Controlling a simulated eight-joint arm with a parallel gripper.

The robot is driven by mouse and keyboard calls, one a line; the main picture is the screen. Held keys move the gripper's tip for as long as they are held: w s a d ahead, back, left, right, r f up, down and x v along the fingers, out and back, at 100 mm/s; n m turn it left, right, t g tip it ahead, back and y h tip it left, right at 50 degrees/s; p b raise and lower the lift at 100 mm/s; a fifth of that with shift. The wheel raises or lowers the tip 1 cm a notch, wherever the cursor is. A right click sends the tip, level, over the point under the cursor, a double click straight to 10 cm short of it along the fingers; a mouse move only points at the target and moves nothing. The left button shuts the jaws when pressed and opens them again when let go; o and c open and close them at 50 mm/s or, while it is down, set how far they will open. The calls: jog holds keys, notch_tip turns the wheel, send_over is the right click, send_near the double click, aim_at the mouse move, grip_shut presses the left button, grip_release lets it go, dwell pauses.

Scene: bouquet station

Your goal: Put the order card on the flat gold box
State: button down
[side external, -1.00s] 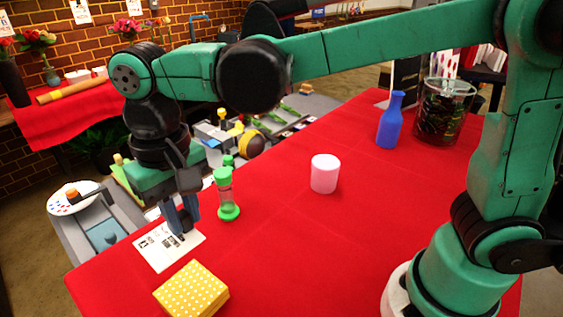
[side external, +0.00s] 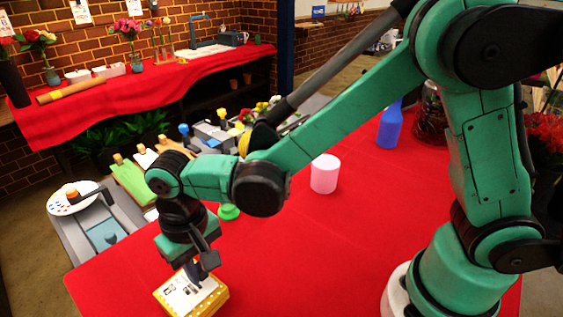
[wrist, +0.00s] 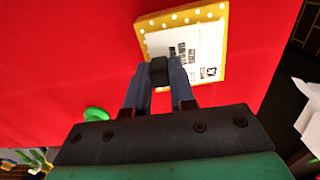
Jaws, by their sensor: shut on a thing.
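The order card (side external: 184,297) is white with dark print and lies over the top of the gold box (side external: 216,301), which has white dots. In the wrist view the card (wrist: 202,38) sits within the box's outline, and the box's yellow border (wrist: 222,12) shows along the far and right sides. My gripper (side external: 194,272) is above the card, its blue-grey fingers (wrist: 159,82) shut on a small black block at the card's near edge. I cannot tell whether the card touches the box or hovers just above it.
A green hourglass (side external: 229,212) is mostly hidden behind my arm. A pink cylinder (side external: 325,174) and a blue bottle (side external: 389,127) stand farther back on the red table (side external: 330,250). The table's middle is clear.

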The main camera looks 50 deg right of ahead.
jog(key=shift+f, duration=0.1)
jog(key=c, duration=0.7)
grip_release()
jog(key=shift+c, duration=0.2)
